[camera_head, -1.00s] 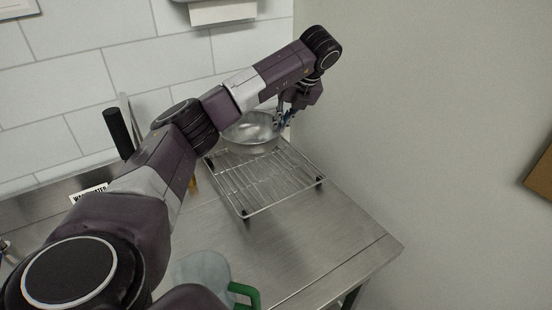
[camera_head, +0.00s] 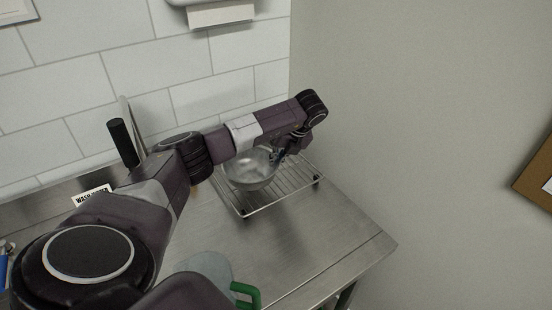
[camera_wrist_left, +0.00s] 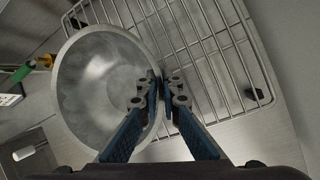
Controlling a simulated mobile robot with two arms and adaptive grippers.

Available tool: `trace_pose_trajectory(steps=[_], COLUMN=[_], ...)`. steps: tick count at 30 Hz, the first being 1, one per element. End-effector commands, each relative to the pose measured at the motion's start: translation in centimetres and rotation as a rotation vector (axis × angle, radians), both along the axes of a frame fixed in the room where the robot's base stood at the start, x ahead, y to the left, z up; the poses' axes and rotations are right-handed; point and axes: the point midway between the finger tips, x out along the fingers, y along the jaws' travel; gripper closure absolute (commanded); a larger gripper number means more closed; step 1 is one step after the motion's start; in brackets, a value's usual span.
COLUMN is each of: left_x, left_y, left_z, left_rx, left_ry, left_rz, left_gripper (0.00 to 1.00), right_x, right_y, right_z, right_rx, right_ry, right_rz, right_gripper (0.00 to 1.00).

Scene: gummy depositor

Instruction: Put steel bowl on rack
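The steel bowl (camera_head: 248,172) is at the rack in the head view, upright or nearly so, over its left part. In the left wrist view the bowl (camera_wrist_left: 88,85) covers one side of the rack. The wire rack (camera_head: 283,187) stands on the steel table; its bars also show in the left wrist view (camera_wrist_left: 205,45). My left gripper (camera_head: 277,156) is at the bowl's right rim. In the left wrist view its fingers (camera_wrist_left: 162,92) are close together with the bowl wall between them. Whether the bowl touches the bars cannot be told. My right gripper is not in view.
A clear jug with a green handle (camera_head: 245,294) stands on the steel table (camera_head: 330,245) near the front. A black-handled tool (camera_head: 123,143) stands by the tiled wall. A plain wall lies to the right. The table right of the rack is clear.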

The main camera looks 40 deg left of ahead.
Motion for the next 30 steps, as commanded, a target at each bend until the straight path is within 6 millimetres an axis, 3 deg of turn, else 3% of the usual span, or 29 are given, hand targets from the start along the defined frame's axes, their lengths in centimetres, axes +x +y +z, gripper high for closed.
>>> trace_pose_trajectory(steps=[4, 5, 9, 20, 23, 30], left_x=[0.0, 0.0, 0.0, 0.1, 0.1, 0.0], left_y=[0.0, 0.0, 0.0, -0.2, -0.8, -3.1], left_z=[-0.2, -0.1, -0.1, 0.4, 1.4, 6.1], left_rx=[0.0, 0.0, 0.0, 0.0, -0.002, -0.001], left_ry=[0.0, 0.0, 0.0, -0.003, -0.005, -0.007], left_rz=[0.0, 0.0, 0.0, -0.002, -0.002, -0.004], left_gripper=[1.0, 0.92, 0.78, 0.78, 0.78, 0.78], right_x=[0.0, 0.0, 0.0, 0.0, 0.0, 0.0], right_y=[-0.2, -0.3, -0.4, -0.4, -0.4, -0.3], right_z=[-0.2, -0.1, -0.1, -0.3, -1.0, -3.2], right_rx=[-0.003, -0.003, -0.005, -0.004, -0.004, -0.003], right_ry=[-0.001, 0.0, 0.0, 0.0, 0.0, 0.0], right_rz=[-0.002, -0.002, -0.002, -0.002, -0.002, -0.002], right_gripper=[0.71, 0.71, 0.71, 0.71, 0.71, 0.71])
